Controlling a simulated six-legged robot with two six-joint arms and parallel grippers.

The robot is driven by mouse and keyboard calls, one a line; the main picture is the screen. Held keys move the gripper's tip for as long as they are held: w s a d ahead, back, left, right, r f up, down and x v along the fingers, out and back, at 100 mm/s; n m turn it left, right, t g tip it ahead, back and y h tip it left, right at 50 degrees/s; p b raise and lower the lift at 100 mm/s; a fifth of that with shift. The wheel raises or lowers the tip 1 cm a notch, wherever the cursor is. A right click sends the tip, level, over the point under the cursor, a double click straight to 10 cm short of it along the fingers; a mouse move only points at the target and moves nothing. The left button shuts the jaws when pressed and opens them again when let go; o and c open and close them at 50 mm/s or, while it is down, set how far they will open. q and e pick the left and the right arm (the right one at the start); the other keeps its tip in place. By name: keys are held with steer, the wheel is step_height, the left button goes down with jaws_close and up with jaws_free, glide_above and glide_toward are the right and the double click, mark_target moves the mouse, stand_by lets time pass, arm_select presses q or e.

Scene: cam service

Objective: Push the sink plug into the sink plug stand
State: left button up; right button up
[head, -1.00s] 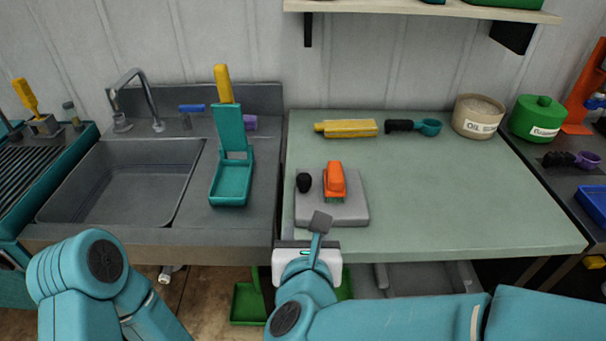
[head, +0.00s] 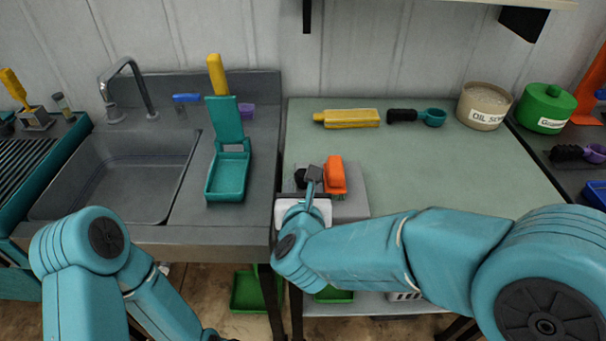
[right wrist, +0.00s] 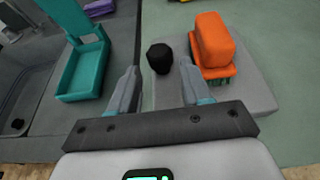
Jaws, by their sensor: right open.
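A small black rounded knob (head: 300,178), which looks like the sink plug, is at the left side of a grey block (head: 352,206) on the green worktop. It shows more clearly in the right wrist view (right wrist: 160,58). The block may be the plug stand; I cannot tell for sure. My right gripper (head: 314,176) is over the front of the block. In the right wrist view its fingers (right wrist: 158,90) are apart and empty, with the knob beyond and between their tips. The knob's lower part is hard to make out. My left gripper is out of view.
An orange brush (head: 335,174) is on the block, close right of the knob. A teal tray holder (head: 228,178) stands left, beside the sink (head: 120,175). A yellow tool (head: 350,118) and teal scoop (head: 432,117) lie behind. The worktop's right part is clear.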

mark_target(303, 172)
steer(key=p+x, duration=0.1)
steer(key=x, duration=0.4)
steer(key=shift+w+p, duration=0.25)
steer(key=shift+p, duration=0.15)
steer(key=shift+w+f, duration=0.25)
steer(key=shift+w, duration=0.15)
steer(key=shift+r, duration=0.15)
steer(key=c, duration=0.8)
